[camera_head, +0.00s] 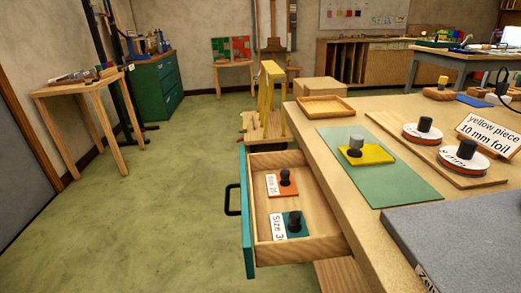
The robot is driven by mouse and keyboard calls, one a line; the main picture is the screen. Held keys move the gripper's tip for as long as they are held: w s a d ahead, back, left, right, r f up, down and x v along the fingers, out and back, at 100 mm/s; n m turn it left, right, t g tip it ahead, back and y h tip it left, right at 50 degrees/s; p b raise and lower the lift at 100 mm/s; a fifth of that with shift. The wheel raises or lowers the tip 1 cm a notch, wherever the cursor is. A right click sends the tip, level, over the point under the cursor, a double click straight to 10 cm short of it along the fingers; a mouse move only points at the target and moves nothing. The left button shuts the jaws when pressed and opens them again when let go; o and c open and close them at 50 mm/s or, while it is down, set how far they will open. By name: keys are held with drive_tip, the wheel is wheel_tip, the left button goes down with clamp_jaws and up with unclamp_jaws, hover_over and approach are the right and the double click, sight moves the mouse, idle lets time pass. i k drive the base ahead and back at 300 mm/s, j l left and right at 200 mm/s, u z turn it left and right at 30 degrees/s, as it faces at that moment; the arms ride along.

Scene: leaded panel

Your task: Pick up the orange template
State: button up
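The orange template (273,189) lies flat in the open drawer (263,243), towards its far end. It is a small orange plate with a black knob on top and a white label that reads "Size" and a figure I cannot read surely. A teal template (302,231) with a black knob and a label reading "Size 3" lies nearer in the same drawer, apart from the orange one. My gripper is not in view.
The drawer, with a teal front (247,220) and black handle (231,199), sticks out left from the workbench (350,205). On the bench are a green mat (395,188) with a yellow piece (374,154), an empty wooden tray (325,109) and a grey slab (455,225). The floor left is clear.

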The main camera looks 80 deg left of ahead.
sight(282, 185)
drive_tip(key=u, duration=1.9)
drive_tip(key=i+l+u, duration=0.15)
drive_tip(key=l, duration=0.2)
drive_tip(key=l+u, duration=0.2)
drive_tip(key=i+l, duration=0.05)
drive_tip(key=l, duration=0.05)
